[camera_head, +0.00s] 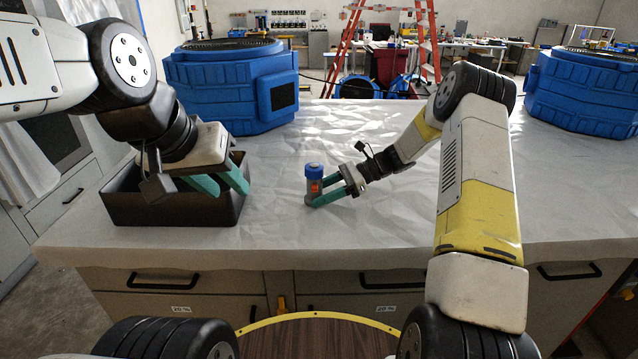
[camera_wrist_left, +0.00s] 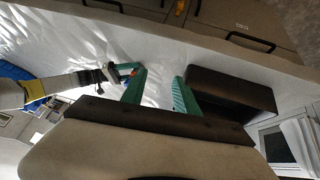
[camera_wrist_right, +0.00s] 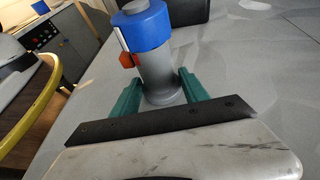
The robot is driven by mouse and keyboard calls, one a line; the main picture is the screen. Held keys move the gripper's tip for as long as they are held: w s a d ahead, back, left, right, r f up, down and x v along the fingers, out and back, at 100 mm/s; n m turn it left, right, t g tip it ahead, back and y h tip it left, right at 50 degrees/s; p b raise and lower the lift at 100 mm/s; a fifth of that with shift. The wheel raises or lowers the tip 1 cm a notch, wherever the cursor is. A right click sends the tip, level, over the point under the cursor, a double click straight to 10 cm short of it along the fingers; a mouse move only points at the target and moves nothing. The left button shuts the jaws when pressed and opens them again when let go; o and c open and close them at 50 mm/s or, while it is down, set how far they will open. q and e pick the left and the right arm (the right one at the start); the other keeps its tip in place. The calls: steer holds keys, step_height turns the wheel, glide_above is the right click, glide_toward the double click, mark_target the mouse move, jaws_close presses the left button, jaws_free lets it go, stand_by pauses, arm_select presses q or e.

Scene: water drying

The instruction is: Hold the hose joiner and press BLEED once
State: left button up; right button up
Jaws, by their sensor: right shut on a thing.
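The hose joiner (camera_head: 312,190) is a grey upright cylinder with a blue cap and an orange-red part on its side. It stands at the middle of the covered table; I cannot tell if its base touches. My right gripper (camera_head: 326,190) is shut on its grey body, below the cap. In the right wrist view the joiner (camera_wrist_right: 156,72) is between the teal fingers, orange part facing left. No BLEED lettering is readable. My left gripper (camera_head: 226,184) is open and empty, over the black bin; its parted fingers show in the left wrist view (camera_wrist_left: 157,90).
The black open bin (camera_head: 170,213) stands on the left of the table (camera_head: 400,222), which has a crinkled white cover. The table is clear between bin and joiner. Blue round machines (camera_head: 225,85) and a red ladder (camera_head: 350,35) stand behind.

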stand_by(0.4)
arm_select(q)
jaws_close()
stand_by(1.6)
